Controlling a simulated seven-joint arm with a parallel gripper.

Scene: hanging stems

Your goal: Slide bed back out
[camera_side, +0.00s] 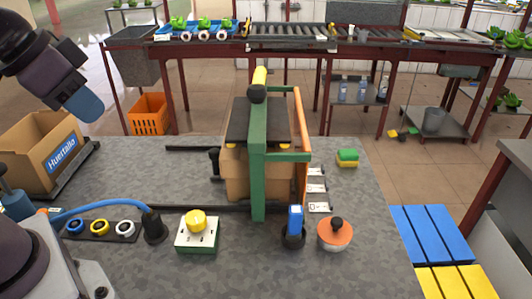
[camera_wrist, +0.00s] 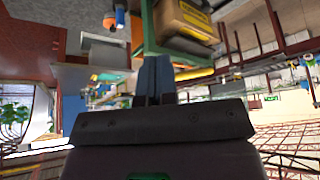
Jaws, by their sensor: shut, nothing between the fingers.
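The green frame (camera_side: 258,160) stands upright near the middle of the grey table. A brown box (camera_side: 235,172) is within it, under a dark plate (camera_side: 250,118). The bed under the box is mostly hidden; two dark rails (camera_side: 185,207) run out from there to the left. A black knob (camera_side: 214,160) sits at the box's left side. My gripper (camera_side: 84,106) is at the upper left, raised and well apart from the frame. In the wrist view its blue fingers (camera_wrist: 154,78) are together and empty, with the green frame (camera_wrist: 150,35) and box (camera_wrist: 183,18) beyond.
A yellow button box (camera_side: 196,230), a blue-topped lever (camera_side: 295,225) and an orange disc with a black knob (camera_side: 335,233) stand along the front. A blue hose (camera_side: 100,208) runs at front left. A cardboard carton (camera_side: 42,150) is at left. The table between carton and rails is clear.

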